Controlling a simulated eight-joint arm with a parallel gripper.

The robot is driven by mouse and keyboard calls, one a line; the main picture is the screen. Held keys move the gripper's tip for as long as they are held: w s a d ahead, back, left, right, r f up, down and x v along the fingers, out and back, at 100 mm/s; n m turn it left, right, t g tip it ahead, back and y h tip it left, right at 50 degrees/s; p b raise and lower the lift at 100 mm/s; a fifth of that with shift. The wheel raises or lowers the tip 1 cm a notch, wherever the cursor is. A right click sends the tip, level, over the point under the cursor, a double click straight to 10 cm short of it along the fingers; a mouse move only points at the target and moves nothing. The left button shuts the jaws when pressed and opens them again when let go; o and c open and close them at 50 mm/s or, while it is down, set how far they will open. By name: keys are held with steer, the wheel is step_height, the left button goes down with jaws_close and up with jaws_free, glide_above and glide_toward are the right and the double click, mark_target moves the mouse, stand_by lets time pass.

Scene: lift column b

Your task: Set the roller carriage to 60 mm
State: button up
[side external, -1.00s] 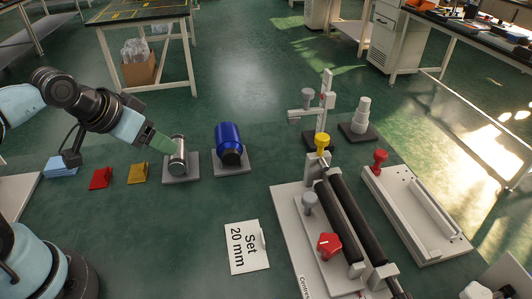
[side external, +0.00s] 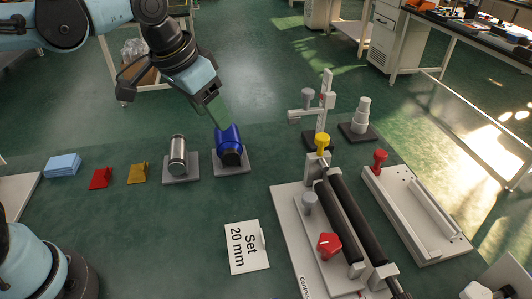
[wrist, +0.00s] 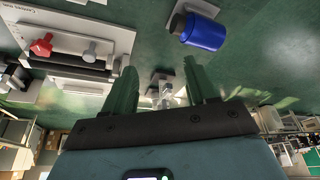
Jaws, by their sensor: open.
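The roller rig (side external: 285,222) is a pale plate at the lower right with two long black rollers (side external: 345,215). In the wrist view, the red knob (wrist: 41,46) and grey knob (wrist: 90,51) show at upper left. A white card (side external: 247,247) reads "Set 20 mm". My gripper (side external: 222,115) is open, green-fingered and empty, by the blue cylinder (side external: 229,139). Its spread fingers show in the wrist view (wrist: 160,82).
A silver cylinder (side external: 177,150) rests on a grey block left of the blue one. A white post stand (side external: 324,100) and a stepped white piece (side external: 362,115) stand behind the rig. A pale tray (side external: 420,215) with a red knob lies right of it.

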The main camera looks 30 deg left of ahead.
steer(key=w+d+m+g, duration=0.2)
steer(key=w+d, duration=0.2)
steer(key=d, duration=0.7)
steer(key=m+g+y, duration=0.1)
steer(key=m+g, duration=0.1)
glide_above(309, 197)
steer(key=f, duration=0.1)
step_height(309, 197, down, 12)
steer(key=shift+f, duration=0.2)
jaws_close()
